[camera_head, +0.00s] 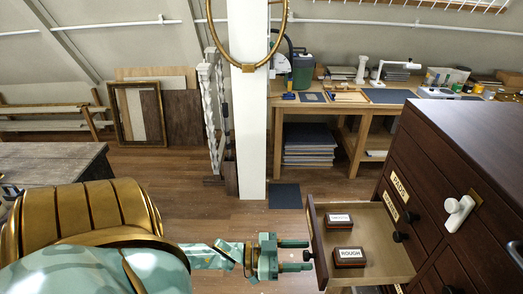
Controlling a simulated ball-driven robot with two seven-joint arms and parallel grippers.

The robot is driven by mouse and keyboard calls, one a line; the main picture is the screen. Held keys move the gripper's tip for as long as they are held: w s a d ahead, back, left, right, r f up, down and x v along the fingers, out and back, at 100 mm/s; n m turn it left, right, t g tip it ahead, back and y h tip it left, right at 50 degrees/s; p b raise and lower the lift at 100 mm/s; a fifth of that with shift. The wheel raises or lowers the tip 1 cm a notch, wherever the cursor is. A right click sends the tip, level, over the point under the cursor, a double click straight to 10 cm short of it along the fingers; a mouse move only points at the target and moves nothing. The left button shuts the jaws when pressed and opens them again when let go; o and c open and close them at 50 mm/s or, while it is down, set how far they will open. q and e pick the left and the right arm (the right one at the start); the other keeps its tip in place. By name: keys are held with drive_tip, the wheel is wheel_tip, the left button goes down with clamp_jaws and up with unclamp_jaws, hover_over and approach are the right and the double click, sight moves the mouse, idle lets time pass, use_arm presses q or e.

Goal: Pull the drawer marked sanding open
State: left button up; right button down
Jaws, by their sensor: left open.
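A dark brown cabinet (470,140) stands at the right. One of its drawers (317,240) is pulled out to the left; its front label is hidden from this angle, so I cannot read whether it says sanding. Inside lie two small dark labelled blocks; the nearer block (349,258) reads ROUGH. My left gripper (296,256) is open at the drawer front. Its two fingers lie either side of the dark knob (308,255); I cannot tell whether they touch it. My right gripper is not in view.
Other closed drawers carry small labels and dark knobs. A white fitting (458,213) sticks out from the cabinet. A white post (248,120) stands mid-view, and a workbench (335,103) with tools stands behind. Wooden floor left of the drawer is clear.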

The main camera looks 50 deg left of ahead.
use_arm(q)
drive_tip(key=b+v, duration=0.1)
drive_tip(key=v, duration=1.5)
drive_tip(key=shift+b, duration=0.4)
drive_tip(key=shift+a+f, duration=0.1)
